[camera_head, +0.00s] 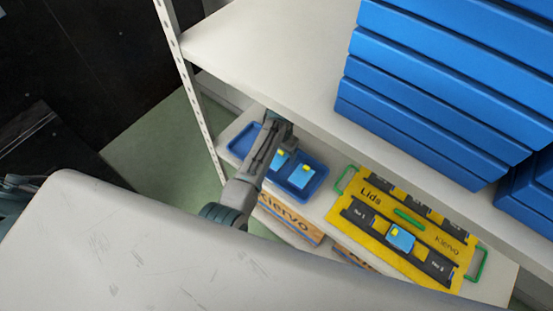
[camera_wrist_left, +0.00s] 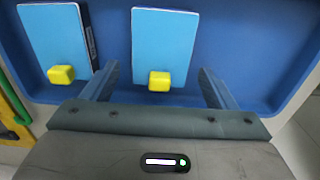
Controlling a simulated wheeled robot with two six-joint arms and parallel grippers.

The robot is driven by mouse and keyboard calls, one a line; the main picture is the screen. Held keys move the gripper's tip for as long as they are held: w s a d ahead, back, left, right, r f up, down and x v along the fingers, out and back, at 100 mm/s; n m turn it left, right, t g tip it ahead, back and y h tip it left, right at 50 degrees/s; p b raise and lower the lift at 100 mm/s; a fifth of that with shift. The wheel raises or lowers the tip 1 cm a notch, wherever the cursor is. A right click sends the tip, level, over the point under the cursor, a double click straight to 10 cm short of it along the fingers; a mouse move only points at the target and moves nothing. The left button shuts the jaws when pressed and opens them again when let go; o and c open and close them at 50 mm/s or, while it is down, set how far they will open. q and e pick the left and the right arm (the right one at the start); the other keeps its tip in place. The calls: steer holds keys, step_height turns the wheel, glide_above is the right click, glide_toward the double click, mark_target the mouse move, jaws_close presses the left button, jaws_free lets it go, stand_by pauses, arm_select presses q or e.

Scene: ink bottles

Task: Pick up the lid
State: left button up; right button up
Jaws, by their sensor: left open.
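Two light-blue lids with yellow knobs lie in a blue tray (camera_head: 247,131) on the lower shelf. One lid (camera_head: 281,161) is partly hidden by my left arm, and the other lid (camera_head: 303,174) lies to its right. My left gripper (camera_head: 281,131) is over the tray; its fingertips are hard to make out in the head view. In the left wrist view my left gripper (camera_wrist_left: 158,84) is open, with a finger to either side of the yellow knob (camera_wrist_left: 159,81) of one lid (camera_wrist_left: 165,40). The other lid (camera_wrist_left: 55,38) is left of the fingers. My right gripper is not in view.
A yellow board (camera_head: 345,212) marked "Lids" with black strips and green handles lies right of the tray, bearing another light-blue piece (camera_head: 400,239). Large blue bins (camera_head: 430,90) stand on the white shelf (camera_head: 250,50) above. A shelf post (camera_head: 190,90) stands at the left.

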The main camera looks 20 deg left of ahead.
arm_select(q)
steer(key=shift+f, duration=0.25)
steer(key=c, duration=1.1)
steer(key=shift+r, duration=0.5)
step_height(320, 180, up, 2)
steer(key=shift+r, duration=0.2)
steer(key=s, duration=0.5)
steer(key=s+a+r+b, duration=0.1)
steer(key=s, duration=1)
steer(key=shift+a+r, duration=0.15)
steer(key=shift+r, duration=0.15)
